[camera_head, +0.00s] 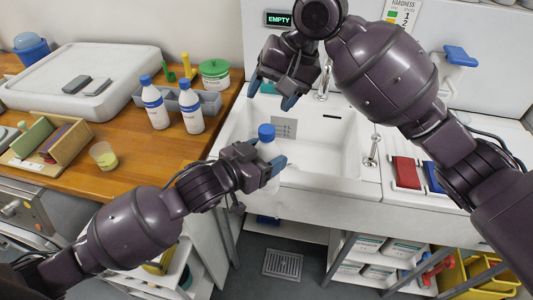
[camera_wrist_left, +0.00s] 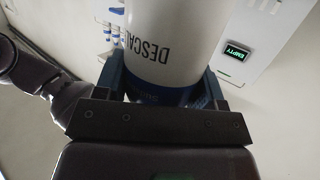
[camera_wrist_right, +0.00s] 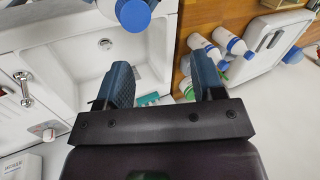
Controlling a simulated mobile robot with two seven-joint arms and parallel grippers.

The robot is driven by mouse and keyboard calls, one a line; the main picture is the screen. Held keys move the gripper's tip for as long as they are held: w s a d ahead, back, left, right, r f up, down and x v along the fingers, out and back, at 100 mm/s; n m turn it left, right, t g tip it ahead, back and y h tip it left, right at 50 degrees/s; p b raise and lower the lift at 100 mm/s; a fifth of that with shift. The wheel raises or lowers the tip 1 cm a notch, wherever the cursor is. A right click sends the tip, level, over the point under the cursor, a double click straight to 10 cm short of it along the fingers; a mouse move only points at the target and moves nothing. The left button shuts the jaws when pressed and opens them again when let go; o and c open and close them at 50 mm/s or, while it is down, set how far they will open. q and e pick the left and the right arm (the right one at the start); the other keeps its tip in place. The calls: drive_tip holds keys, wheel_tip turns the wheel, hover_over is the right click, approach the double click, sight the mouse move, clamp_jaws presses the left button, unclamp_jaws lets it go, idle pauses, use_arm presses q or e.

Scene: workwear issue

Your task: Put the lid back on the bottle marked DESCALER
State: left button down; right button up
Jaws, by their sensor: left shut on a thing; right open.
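The white bottle marked DESCALER (camera_wrist_left: 165,45) is in my left gripper (camera_head: 266,160), which is shut around its body; the label shows in the left wrist view. The bottle stands about upright over the front of the sink. Its blue lid (camera_head: 266,131) is on top of the bottle; it also shows at the top of the right wrist view (camera_wrist_right: 132,14). I cannot tell how tightly it sits. My right gripper (camera_head: 270,96) is open and empty, above the sink and behind the lid, apart from it.
The white sink (camera_head: 330,158) lies under both grippers. Two more blue-capped bottles (camera_head: 155,107) (camera_head: 190,110) stand on the wooden counter (camera_head: 125,135) at left, by a grey bin. A beaker (camera_head: 103,156) is near its front edge. A red block (camera_head: 406,172) lies right of the sink.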

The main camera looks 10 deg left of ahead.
drive_tip(key=d+f+m+t+y, duration=0.1)
drive_tip(key=d+f, duration=0.3)
drive_tip(key=f, duration=0.4)
drive_tip(key=s+d+f+m+t, duration=0.1)
drive_tip(key=d+f+m+t, duration=0.2)
drive_tip(key=f, duration=0.5)
drive_tip(key=d+f+m+t+y, duration=0.1)
drive_tip(key=d+f+m+t, duration=0.1)
drive_tip(key=d+f+t, duration=0.2)
drive_tip(key=shift+s+d+f+m+y, duration=0.1)
drive_tip(key=shift+s+d+f+m, duration=0.05)
drive_tip(key=shift+d+f, duration=0.6)
drive_tip(key=shift+s+d+f+m+y, duration=0.1)
drive_tip(key=shift+d+f, duration=0.3)
drive_tip(key=shift+f, duration=0.55)
drive_tip(key=shift+s+d+f+m+y, duration=0.1)
drive_tip(key=shift+s+d+f+m, duration=0.05)
drive_tip(key=shift+d+f, duration=0.6)
drive_tip(key=s+d+f+n+t+h, duration=0.1)
drive_tip(key=s+d+f+n+h, duration=0.2)
drive_tip(key=s+d+f, duration=0.3)
drive_tip(key=s+d+f+n+t+h, duration=0.2)
drive_tip(key=s+d+f, duration=0.4)
drive_tip(key=s+d, duration=0.5)
drive_tip(key=s+n+h, duration=0.1)
drive_tip(key=h, duration=0.1)
drive_tip(key=shift+s+d+n+t+h, duration=0.25)
drive_tip(key=shift+d+n+t+h, duration=0.05)
drive_tip(key=shift+d+h, duration=0.1)
